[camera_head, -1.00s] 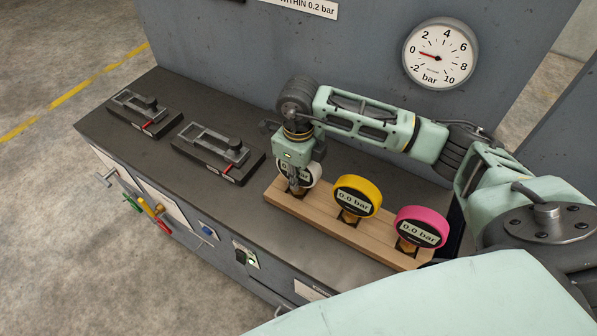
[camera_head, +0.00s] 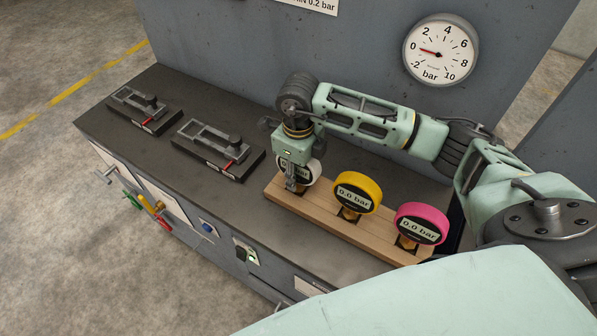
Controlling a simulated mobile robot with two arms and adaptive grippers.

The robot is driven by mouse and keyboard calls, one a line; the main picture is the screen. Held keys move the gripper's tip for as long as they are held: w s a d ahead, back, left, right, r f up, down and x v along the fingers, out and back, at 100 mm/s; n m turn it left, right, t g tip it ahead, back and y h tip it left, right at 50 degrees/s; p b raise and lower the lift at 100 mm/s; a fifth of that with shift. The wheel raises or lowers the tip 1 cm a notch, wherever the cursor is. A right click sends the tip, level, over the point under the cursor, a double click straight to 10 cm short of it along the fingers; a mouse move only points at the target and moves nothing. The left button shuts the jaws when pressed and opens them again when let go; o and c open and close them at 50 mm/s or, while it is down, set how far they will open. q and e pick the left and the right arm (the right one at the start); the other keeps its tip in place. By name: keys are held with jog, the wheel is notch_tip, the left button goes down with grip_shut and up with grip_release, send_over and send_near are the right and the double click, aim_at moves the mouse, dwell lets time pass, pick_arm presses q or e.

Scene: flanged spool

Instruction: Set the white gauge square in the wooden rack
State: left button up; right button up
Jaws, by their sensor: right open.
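The white gauge (camera_head: 312,172) stands at the left end of the wooden rack (camera_head: 373,242), partly hidden behind my right gripper. My right gripper (camera_head: 291,186) is open, in front of the gauge and to its left in the picture. Whether the fingers touch the gauge cannot be told. The gauge's base is mostly hidden, so how squarely it sits cannot be told. My left gripper is not in view.
A yellow gauge (camera_head: 357,192) and a pink gauge (camera_head: 421,223) stand in the rack to the right. Two dark clamp fixtures (camera_head: 213,150) (camera_head: 144,110) sit on the bench (camera_head: 130,152) at left. A wall dial (camera_head: 440,54) hangs behind.

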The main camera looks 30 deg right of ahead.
notch_tip(320, 180, up, 11)
jog(key=shift+f+b, duration=0.1)
jog(key=shift+b, duration=1.15)
jog(key=shift+r, duration=0.65)
dwell(0.7)
